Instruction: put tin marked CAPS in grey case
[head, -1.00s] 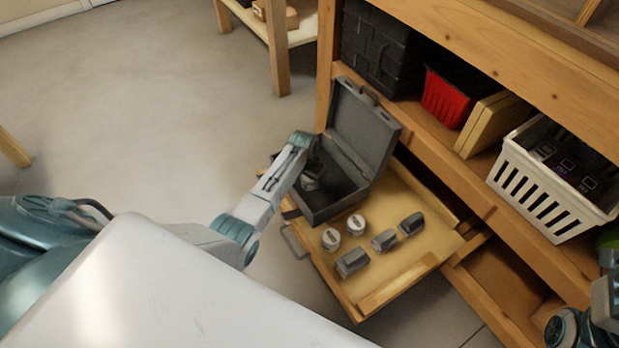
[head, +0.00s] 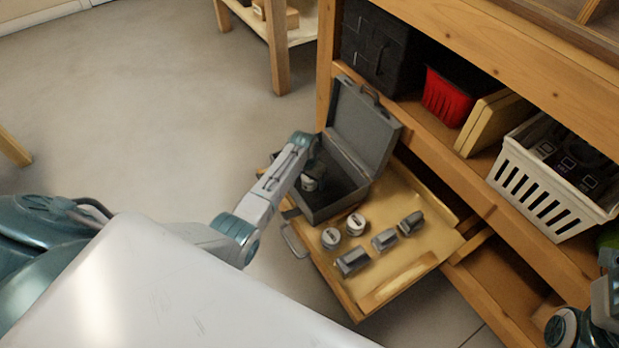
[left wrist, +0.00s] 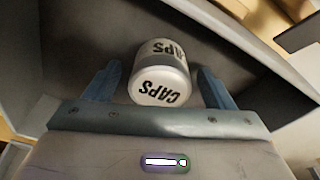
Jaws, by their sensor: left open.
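The grey case (head: 362,128) stands open in the pulled-out drawer, its lid raised at the back right. The tin marked CAPS (left wrist: 160,78) is white with black lettering and is inside the case; it also shows in the head view (head: 310,184). My left gripper (head: 309,172) reaches down into the case from the left. In the left wrist view its fingers (left wrist: 158,88) are open on either side of the tin, with a gap at each side. Whether the tin rests fully on the case floor is hard to tell. My right gripper is not in view.
The drawer (head: 400,275) also holds two round white-topped tins (head: 343,231) and several grey blocks (head: 384,240) in front of the case. A white basket (head: 545,190), a red bin (head: 447,97) and a black box (head: 378,52) sit on the shelf. Open floor lies left.

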